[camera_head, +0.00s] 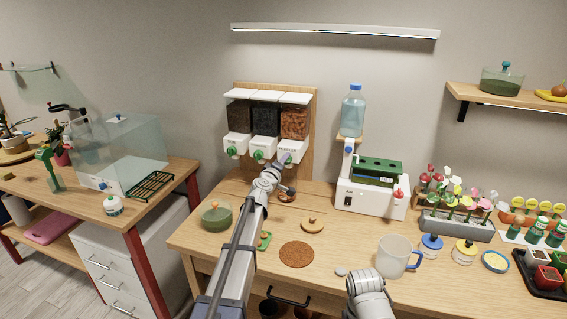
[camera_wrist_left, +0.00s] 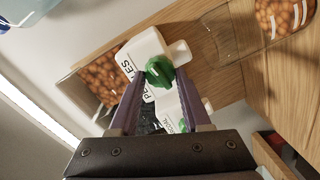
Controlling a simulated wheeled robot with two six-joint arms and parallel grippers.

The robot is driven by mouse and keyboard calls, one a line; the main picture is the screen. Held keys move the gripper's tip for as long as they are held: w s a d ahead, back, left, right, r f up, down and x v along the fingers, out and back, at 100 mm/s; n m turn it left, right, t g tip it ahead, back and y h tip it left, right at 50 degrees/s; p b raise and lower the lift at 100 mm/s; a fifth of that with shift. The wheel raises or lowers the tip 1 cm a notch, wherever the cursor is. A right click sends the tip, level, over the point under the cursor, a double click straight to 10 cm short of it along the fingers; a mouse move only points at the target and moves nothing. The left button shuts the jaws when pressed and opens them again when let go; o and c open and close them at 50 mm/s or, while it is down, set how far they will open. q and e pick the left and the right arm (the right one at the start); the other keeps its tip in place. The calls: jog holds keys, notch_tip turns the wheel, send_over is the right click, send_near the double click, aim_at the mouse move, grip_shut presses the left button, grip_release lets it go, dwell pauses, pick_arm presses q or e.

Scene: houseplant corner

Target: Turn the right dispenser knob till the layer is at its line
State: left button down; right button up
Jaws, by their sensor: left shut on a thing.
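The dispenser on the wooden back board has three bins. The right bin (camera_head: 294,122) holds orange-brown pebbles; its white outlet, lettered "PEBBLES", shows in the wrist view (camera_wrist_left: 146,52). The green right knob (camera_wrist_left: 160,71) sits on that outlet, between the fingertips of my left gripper (camera_wrist_left: 160,78), which is shut on it. In the head view my left gripper (camera_head: 284,160) hides this knob. A clear jar (camera_head: 287,190) stands below the right outlet, partly behind my arm. In the wrist view the jar (camera_wrist_left: 240,32) has pebbles in it and pale marks; its line cannot be made out surely.
The middle and left bins have green knobs (camera_head: 259,155) (camera_head: 232,151) close by. A green-filled bowl (camera_head: 216,216), a wooden lid (camera_head: 312,225), a brown round mat (camera_head: 296,255) and a clear mug (camera_head: 394,257) stand on the table. A white water unit (camera_head: 368,196) is to the right.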

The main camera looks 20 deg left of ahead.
pick_arm(q)
jog(key=shift+d+m, duration=0.1)
jog(key=shift+m, duration=0.9)
jog(key=shift+c, duration=1.8)
grip_release()
jog(key=shift+s, duration=0.15)
jog(key=s, duration=0.7)
jog(key=shift+s+r+p, duration=0.25)
jog(key=shift+r+p, duration=0.05)
jog(key=shift+p, duration=0.1)
jog(key=shift+a, duration=0.2)
